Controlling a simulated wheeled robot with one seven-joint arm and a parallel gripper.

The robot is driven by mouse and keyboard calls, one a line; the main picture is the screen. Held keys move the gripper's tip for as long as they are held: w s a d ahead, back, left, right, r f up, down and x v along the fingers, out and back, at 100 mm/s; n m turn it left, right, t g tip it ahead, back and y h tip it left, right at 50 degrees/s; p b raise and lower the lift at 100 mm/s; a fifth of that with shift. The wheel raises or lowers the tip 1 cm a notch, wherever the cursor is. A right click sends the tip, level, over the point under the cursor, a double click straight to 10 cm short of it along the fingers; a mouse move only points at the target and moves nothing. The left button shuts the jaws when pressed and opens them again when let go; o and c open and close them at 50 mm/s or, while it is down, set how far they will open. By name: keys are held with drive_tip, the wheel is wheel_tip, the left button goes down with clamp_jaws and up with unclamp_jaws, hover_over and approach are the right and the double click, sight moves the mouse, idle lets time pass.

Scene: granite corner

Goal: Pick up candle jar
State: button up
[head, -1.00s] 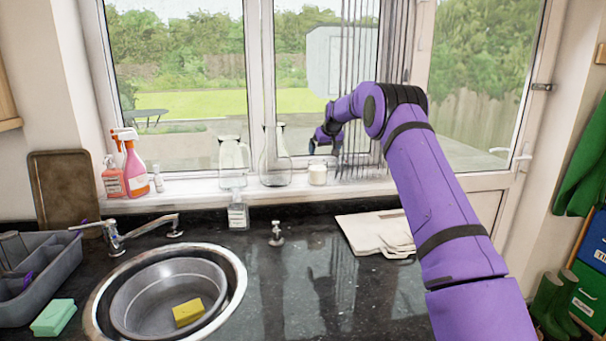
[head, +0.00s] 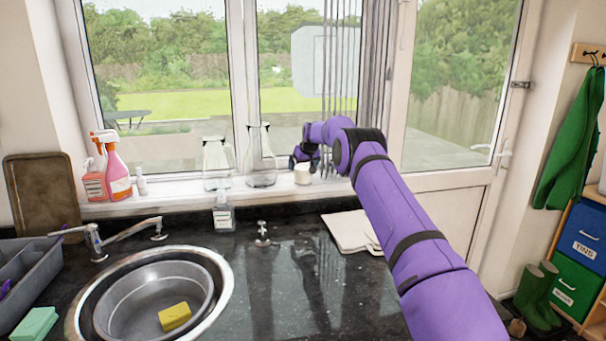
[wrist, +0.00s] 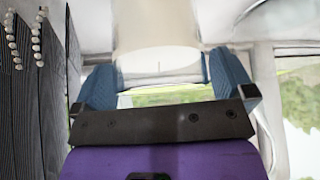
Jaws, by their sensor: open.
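The candle jar (head: 302,175) is a small cream-white jar standing on the windowsill, right of two clear glass vessels. My gripper (head: 304,157) is at the sill, right by the jar in the head view, and partly hides its upper part. In the wrist view the pale jar (wrist: 157,48) shows large at the top centre, between the two blue fingers. The fingers are spread with a gap on each side of it. Whether either finger touches the jar cannot be told.
Glass vessels (head: 262,160) stand close left of the jar. Vertical blind strips (head: 342,70) hang just right of it. A pink spray bottle (head: 116,172) stands farther left. Below are a steel sink (head: 226,285), a soap bottle (head: 223,213) and folded cloths (head: 350,232).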

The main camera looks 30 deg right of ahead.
drive_tip(key=shift+w+f, duration=0.15)
drive_tip(key=shift+f, duration=0.05)
drive_tip(key=shift+c, duration=0.2)
drive_tip(key=shift+r, duration=0.1)
drive_tip(key=c, duration=0.9)
